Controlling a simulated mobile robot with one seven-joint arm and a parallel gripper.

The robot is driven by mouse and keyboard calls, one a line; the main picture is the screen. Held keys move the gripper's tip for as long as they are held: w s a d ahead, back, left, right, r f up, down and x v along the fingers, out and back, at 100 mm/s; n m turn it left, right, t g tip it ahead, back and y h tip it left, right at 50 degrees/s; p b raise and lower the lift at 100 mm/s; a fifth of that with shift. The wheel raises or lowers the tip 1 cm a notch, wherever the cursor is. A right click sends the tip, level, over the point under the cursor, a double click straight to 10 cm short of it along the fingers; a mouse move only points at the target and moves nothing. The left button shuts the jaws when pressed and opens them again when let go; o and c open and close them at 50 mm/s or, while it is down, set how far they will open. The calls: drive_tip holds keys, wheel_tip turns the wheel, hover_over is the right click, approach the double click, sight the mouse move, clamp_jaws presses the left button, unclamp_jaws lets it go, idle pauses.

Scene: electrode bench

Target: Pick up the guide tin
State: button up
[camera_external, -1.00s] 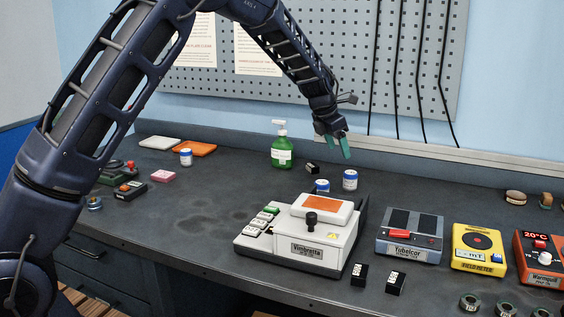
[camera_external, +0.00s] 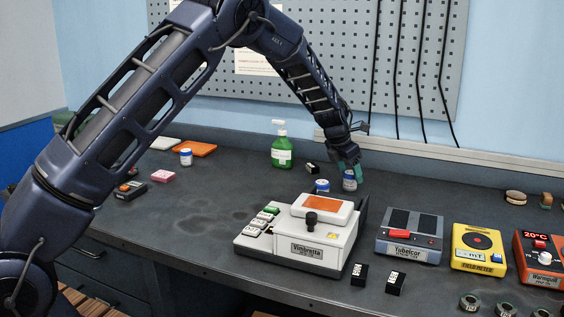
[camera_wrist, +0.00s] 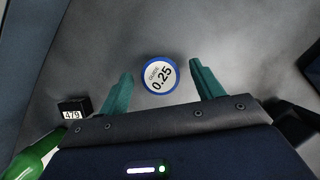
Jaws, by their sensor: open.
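A black block (camera_external: 312,168) marked 479 and a green pump bottle (camera_external: 281,152) are farther left. The Vimbretta device (camera_external: 318,247) stands in front, the Tubelcor device (camera_external: 410,237) to the right.

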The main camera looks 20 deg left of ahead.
sight(350, 172)
drive_tip(key=shift+x, duration=1.6)
drive_tip(key=c, duration=1.1)
drive_tip(key=shift+r, duration=0.1)
drive_tip(key=shift+c, duration=0.2)
